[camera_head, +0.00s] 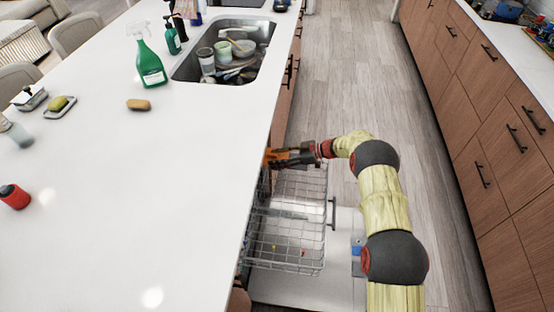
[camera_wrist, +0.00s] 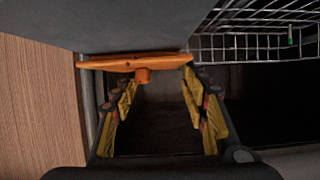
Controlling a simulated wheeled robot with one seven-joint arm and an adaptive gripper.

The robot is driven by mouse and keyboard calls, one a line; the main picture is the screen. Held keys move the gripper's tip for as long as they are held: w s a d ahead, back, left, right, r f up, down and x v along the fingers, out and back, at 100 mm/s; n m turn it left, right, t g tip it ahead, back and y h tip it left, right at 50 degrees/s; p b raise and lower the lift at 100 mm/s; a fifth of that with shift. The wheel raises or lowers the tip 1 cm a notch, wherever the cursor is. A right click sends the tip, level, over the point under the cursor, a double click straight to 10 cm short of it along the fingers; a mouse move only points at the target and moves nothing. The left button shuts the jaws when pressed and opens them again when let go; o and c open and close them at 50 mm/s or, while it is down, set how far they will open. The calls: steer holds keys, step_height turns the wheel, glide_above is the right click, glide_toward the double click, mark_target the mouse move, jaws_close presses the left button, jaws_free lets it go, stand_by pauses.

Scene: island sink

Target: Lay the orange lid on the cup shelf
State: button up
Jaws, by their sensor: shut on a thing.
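The orange lid (camera_wrist: 140,64) is seen edge-on in the wrist view, with a small knob on its underside. In the head view my gripper (camera_head: 290,156) is at the island's right edge, by the far end of the pulled-out wire rack (camera_head: 288,225). Orange shows at its tip there, but lid and fingers are hard to tell apart. I cannot pick out the cup shelf for certain; the rack's inner part is hidden under the countertop.
The white countertop (camera_head: 130,200) overhangs the rack's inner side. In the wrist view a wood panel (camera_wrist: 38,110) is close on the left and wire mesh (camera_wrist: 255,40) is at upper right. The open door (camera_head: 300,288) lies below the rack. The sink (camera_head: 225,50) holds dishes.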

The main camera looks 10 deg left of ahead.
steer(key=shift+r, duration=0.15)
steer(key=shift+f, duration=0.2)
steer(key=o, duration=0.9)
steer(key=shift+o, duration=0.2)
